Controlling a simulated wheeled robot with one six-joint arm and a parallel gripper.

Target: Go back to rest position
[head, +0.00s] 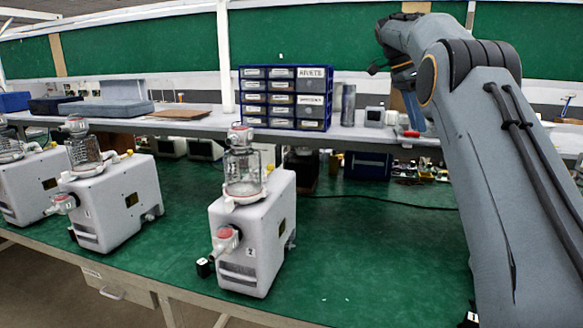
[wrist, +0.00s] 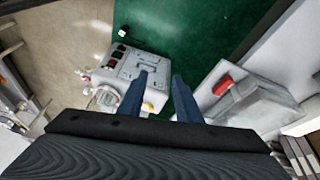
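My gripper (wrist: 163,82) is open and empty in the wrist view, its two blue fingers apart. In the head view my arm rises at the right and bends over, with the gripper (head: 412,108) pointing down in front of the shelf; its fingers are partly hidden by the arm. A white canister pump (head: 260,245) with a clear canister stands on the green bench, left of my arm. A second pump (head: 118,205) and a third pump (head: 35,190) stand further left. In the wrist view one pump (wrist: 135,62) appears below and beyond the fingers.
A blue drawer cabinet (head: 284,97), a metal cylinder (head: 348,105) and a small box (head: 374,116) stand on the shelf (head: 222,125). A red object (wrist: 223,85) shows near the gripper. The green bench (head: 375,260) is clear right of the nearest pump.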

